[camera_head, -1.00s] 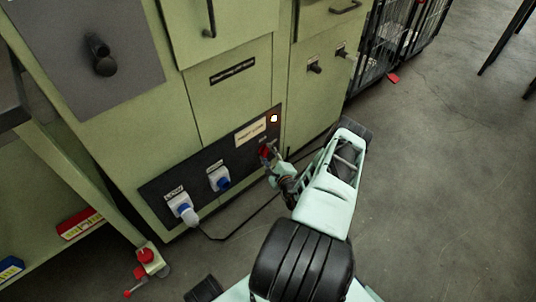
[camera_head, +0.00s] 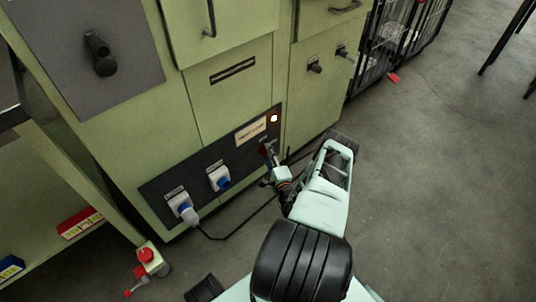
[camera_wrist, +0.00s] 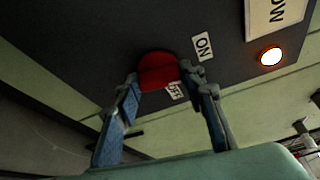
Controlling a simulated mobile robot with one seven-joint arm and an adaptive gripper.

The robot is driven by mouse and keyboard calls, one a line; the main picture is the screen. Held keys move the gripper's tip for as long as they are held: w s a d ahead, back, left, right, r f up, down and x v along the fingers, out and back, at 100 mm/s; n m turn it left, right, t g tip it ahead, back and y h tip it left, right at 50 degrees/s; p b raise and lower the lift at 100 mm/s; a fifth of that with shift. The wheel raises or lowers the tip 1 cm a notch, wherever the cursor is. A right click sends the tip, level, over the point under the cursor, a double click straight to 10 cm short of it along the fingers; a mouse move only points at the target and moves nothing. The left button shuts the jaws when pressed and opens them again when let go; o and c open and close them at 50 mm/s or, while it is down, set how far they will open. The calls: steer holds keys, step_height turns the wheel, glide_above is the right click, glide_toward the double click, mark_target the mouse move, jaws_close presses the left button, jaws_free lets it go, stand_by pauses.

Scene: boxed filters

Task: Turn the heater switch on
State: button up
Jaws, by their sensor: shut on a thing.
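The heater switch is a red knob (camera_wrist: 158,70) on a dark panel (camera_head: 155,190) low on the green cabinet. In the wrist view it sits between the two fingertips of my gripper (camera_wrist: 162,82), which is shut on it. An "ON" label (camera_wrist: 203,46) lies to the right of the knob. An "OFF" label (camera_wrist: 175,91) lies just below it, partly covered by the knob. In the head view my gripper (camera_head: 270,160) reaches the panel's right part, and the knob is mostly hidden there. A round lamp (camera_head: 274,118) above it glows; it also shows in the wrist view (camera_wrist: 271,56).
Two sockets with blue parts sit left on the panel; a plug with a black cable (camera_head: 215,238) hangs from the left one (camera_head: 182,207). Open floor (camera_head: 440,190) lies to the right.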

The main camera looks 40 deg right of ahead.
mark_target(265, 129)
steer(key=shift+n+t, duration=0.4)
steer(key=shift+n, duration=0.6)
steer(key=o, duration=1.2)
steer(key=shift+c, duration=0.2)
steer(key=o, duration=0.7)
steer(key=r, duration=0.9)
steer(key=shift+w+d+r, duration=0.1)
steer(key=shift+d+r, duration=0.15)
steer(key=shift+r, duration=0.05)
steer(key=shift+c, duration=0.2)
steer(key=shift+r, duration=0.6)
steer(key=c, duration=0.7)
steer(key=shift+o, duration=0.2)
steer(key=shift+a+f, duration=0.15)
steer(key=shift+f, duration=0.15)
